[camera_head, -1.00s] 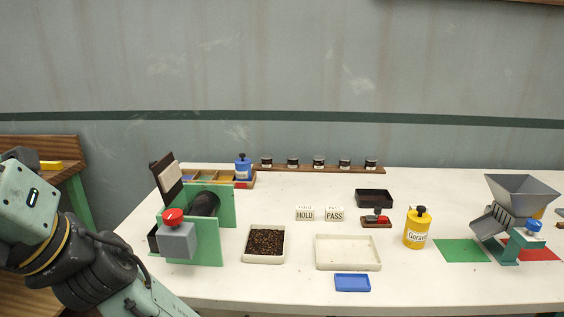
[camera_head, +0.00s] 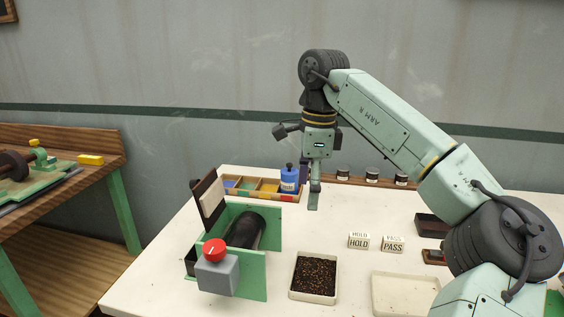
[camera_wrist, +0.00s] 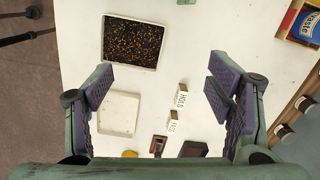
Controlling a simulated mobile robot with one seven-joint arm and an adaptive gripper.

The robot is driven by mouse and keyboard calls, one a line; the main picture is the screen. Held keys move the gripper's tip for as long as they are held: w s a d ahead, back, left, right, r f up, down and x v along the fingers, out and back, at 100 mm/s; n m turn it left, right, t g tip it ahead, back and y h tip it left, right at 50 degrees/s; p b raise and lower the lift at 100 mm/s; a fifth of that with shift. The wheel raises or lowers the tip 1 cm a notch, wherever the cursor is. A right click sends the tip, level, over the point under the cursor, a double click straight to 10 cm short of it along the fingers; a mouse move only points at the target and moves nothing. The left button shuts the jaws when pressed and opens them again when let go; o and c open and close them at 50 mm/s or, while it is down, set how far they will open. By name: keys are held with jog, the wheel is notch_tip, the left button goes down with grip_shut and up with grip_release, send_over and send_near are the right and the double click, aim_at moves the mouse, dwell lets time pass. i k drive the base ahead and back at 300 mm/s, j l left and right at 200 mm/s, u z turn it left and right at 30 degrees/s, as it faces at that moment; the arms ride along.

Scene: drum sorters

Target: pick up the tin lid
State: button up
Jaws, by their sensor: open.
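The blue tin (camera_head: 289,180) stands upright at the back of the table, with a blue lid (camera_head: 289,168) and dark knob on top. In the wrist view part of the blue tin (camera_wrist: 309,27), labelled Waste, shows at the top right. I cannot tell whether its lid is the one meant.
A green drum sorter (camera_head: 252,284) with a red knob stands in front. A tray of dark beans (camera_head: 313,297), an empty tray (camera_head: 400,277), and HOLD (camera_head: 359,244) and PASS (camera_head: 392,247) blocks lie rightward.

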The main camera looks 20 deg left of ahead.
aim_at(289, 171)
jog(key=i+j, duration=0.9)
